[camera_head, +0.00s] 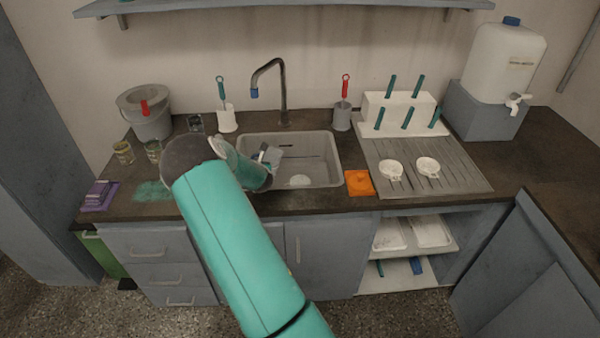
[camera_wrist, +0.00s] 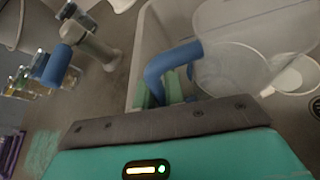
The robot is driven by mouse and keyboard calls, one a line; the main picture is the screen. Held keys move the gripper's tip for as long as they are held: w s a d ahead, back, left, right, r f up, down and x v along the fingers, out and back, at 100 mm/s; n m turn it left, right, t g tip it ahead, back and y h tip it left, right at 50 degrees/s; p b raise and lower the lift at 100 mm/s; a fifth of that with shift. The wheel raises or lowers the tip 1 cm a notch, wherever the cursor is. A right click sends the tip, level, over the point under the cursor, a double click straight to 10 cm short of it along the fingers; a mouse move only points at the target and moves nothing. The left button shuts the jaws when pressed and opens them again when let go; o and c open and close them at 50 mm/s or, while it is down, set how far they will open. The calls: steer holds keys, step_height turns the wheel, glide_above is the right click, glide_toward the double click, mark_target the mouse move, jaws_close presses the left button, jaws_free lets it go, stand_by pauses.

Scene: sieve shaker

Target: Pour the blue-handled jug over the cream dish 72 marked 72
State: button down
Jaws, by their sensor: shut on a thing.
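The clear jug (camera_head: 243,168) is over the left part of the sink and looks tilted, partly hidden by my teal arm. In the wrist view its clear body (camera_wrist: 232,78) and blue handle (camera_wrist: 172,68) show. My gripper (camera_wrist: 168,88) is shut on the handle, its green fingers partly hidden behind it. A pale round dish (camera_head: 300,180) lies in the sink. A pale dish (camera_wrist: 297,77) also shows at the right of the wrist view, beside the jug. Two more pale dishes (camera_head: 390,170) (camera_head: 428,167) sit on the drainboard. I cannot read any marks.
The tap (camera_head: 283,85), with a blue tip, arches behind the jug. The grey sink (camera_head: 330,165) has raised walls. An orange cloth (camera_head: 359,183) lies right of it. A grey bucket (camera_head: 148,120), jars (camera_head: 123,153) and purple items (camera_head: 99,196) stand left. A white peg rack (camera_head: 400,112) stands behind the drainboard.

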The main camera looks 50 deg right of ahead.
steer(key=shift+w+a+r+n+h+b, duration=0.15)
steer(key=shift+w+a+n+h+b, duration=0.3)
steer(key=shift+b, duration=0.5)
steer(key=shift+n, duration=0.25)
steer(key=shift+w+a+r+n+g+h+b, duration=0.1)
steer(key=shift+a+r+n+g+h+b, duration=0.25)
steer(key=shift+b, duration=0.2)
steer(key=shift+w+a+r, duration=0.1)
steer(key=shift+r, duration=0.15)
